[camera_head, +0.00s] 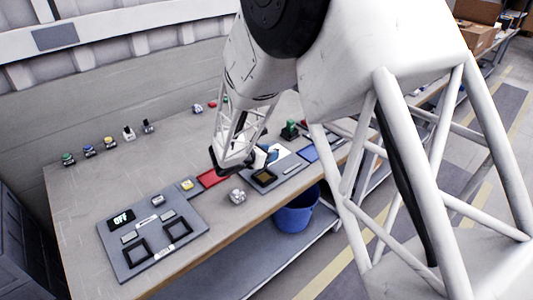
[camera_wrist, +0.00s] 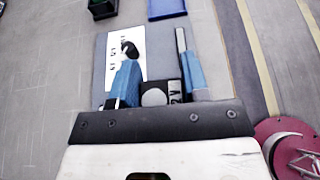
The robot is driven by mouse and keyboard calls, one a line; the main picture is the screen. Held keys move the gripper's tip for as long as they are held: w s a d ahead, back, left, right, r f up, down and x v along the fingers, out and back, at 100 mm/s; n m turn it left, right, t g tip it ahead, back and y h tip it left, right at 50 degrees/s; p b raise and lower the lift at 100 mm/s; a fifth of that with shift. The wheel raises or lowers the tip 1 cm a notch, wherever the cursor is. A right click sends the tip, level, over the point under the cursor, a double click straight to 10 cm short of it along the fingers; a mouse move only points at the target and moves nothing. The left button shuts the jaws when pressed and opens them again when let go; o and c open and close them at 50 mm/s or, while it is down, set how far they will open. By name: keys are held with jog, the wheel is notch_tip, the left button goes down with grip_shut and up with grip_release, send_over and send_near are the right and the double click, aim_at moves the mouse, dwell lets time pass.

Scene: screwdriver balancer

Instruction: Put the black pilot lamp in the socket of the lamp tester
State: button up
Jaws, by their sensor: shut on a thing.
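My gripper (camera_wrist: 160,90) has blue fingers and is shut on a black block with a grey round face, which I take to be the black pilot lamp (camera_wrist: 154,97). The gripper hides part of the panel there, and the socket cannot be made out. I cannot tell whether the lamp touches the panel.
Another grey panel (camera_head: 190,231) with an OFF display and two square frames lies at the left. A grey lamp-like part (camera_head: 237,197) stands near the front edge. A red tray (camera_head: 211,178) and a blue tray (camera_head: 308,152) flank the tester. Several small lamps stand at the back. A blue bin (camera_head: 295,215) is below.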

aim_at(268, 175)
jog(key=shift+f, duration=0.15)
jog(key=shift+f, duration=3.15)
jog(key=o, duration=1)
jog(key=shift+a, duration=0.1)
jog(key=shift+v, duration=3.85)
jog(key=shift+r, duration=0.1)
